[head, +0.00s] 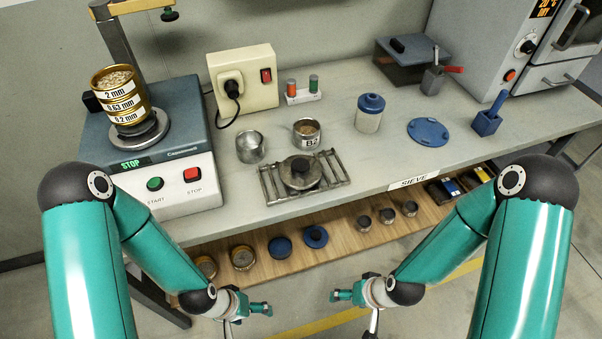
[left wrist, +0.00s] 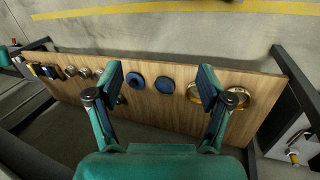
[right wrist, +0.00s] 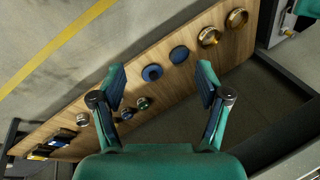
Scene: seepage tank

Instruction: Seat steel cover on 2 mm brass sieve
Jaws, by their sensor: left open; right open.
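The 2 mm brass sieve (head: 118,82) is the top ring of a labelled stack on the shaker at the left. It is open at the top and full of pale grains. A steel cover (head: 301,174) with a black knob lies on a wire rack (head: 333,180) at the bench's front. My left gripper (head: 252,308) is low in front of the bench, below and left of the cover; its open, empty fingers show in the left wrist view (left wrist: 162,80). My right gripper (head: 350,294) is low in front too; its open, empty fingers show in the right wrist view (right wrist: 161,80).
The shaker (head: 150,140) has a post and arm (head: 142,7) beside and above the stack. Two metal cups, one with grains (head: 306,132), stand behind the rack. A socket box (head: 243,77) stands farther back. A wooden lower shelf (head: 335,235) holds lids and sieves.

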